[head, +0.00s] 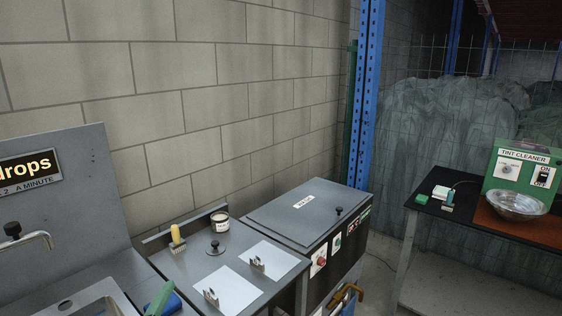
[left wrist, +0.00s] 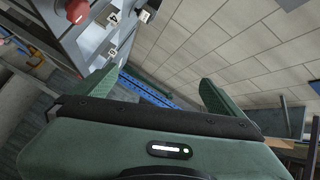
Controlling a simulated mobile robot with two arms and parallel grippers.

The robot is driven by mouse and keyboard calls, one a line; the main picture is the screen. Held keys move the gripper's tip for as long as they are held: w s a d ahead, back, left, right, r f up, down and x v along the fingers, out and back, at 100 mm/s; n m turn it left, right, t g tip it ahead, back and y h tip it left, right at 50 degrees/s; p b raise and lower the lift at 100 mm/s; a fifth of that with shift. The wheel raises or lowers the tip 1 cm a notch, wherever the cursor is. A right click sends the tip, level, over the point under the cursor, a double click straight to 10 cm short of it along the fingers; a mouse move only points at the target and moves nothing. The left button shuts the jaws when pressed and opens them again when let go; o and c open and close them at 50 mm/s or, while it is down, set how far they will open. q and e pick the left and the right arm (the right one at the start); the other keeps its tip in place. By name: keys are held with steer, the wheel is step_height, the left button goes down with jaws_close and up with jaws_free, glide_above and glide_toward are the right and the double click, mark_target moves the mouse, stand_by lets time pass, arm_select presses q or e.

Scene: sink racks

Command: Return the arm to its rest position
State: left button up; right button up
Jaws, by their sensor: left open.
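My left gripper (left wrist: 157,80) shows in the left wrist view, its two green fingers spread wide. I see nothing held between them. Past the fingers are a block wall (left wrist: 265,30) and the side of a grey cabinet with a red knob (left wrist: 77,10). I cannot make out my left gripper with certainty in the head view. My right gripper is in neither view.
In the head view, a sink (head: 95,303) lies at lower left, with a green-handled item (head: 160,297) beside it. A grey counter (head: 190,262) holds a brush (head: 177,237) and a jar (head: 220,223). A lidded grey unit (head: 290,222) and a black table (head: 428,203) stand farther right.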

arm_select(q)
steer(key=s+a+f+n+g+y, duration=0.1)
steer(key=s+a+f+n+g, duration=0.2)
steer(key=s+f+n+g, duration=0.7)
steer(key=s+d+f+n+g+h, duration=0.1)
steer(key=s+f+g, duration=0.1)
steer(key=s+f, duration=0.45)
steer(key=s+d+f+g, duration=0.15)
steer(key=s+f, duration=0.25)
steer(key=s, duration=0.5)
step_height(320, 180, down, 25)
steer(key=s+g, duration=0.1)
steer(key=g, duration=0.1)
steer(key=s+a+f, duration=0.3)
steer(key=s+f, duration=1.4)
steer(key=shift+s+g, duration=0.3)
steer(key=shift+g, duration=0.05)
